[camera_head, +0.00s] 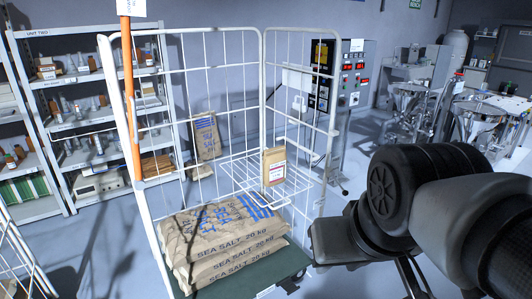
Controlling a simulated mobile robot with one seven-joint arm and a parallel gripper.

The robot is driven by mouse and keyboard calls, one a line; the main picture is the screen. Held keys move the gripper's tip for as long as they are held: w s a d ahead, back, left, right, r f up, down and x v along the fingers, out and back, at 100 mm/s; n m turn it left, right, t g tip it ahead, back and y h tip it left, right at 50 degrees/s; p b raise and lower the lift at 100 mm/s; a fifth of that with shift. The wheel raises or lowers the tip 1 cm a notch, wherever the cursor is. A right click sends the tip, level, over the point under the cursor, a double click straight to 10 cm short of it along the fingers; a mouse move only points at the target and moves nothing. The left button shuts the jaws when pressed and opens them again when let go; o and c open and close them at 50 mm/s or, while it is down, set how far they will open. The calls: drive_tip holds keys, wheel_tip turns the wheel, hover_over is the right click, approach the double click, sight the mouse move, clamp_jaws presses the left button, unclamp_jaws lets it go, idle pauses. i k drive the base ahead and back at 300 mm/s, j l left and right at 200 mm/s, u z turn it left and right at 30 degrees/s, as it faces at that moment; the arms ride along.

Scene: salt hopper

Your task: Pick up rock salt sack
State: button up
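A small brown paper bag (274,165) with a white and red label stands upright on the fold-down wire shelf of the roll cage. Its label is too small to read. A larger brown sack (207,137) with blue print stands upright behind the cage, near the shelving; its name is not readable. Several sacks marked SEA SALT 20 kg (225,240) lie stacked flat on the cage base. No legible label says rock salt. My dark arm fills the lower right, in front of and to the right of the cage. My gripper's fingertips cannot be made out.
The white wire roll cage (188,68) has a dark green base (270,273) and an orange post (130,95) at its left. Shelving (58,128) lines the left wall. A control cabinet (352,85) and steel hoppers (410,105) stand behind. Some floor left of the cage (100,235) is clear.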

sight(274, 165)
drive_tip(key=i+l, duration=0.1)
drive_tip(key=i, duration=0.35)
drive_tip(key=i+l+u, duration=0.1)
drive_tip(key=i, duration=0.35)
drive_tip(key=i+l, duration=0.2)
drive_tip(key=i, duration=0.25)
drive_tip(key=i+l+u, duration=0.15)
drive_tip(key=i, duration=0.3)
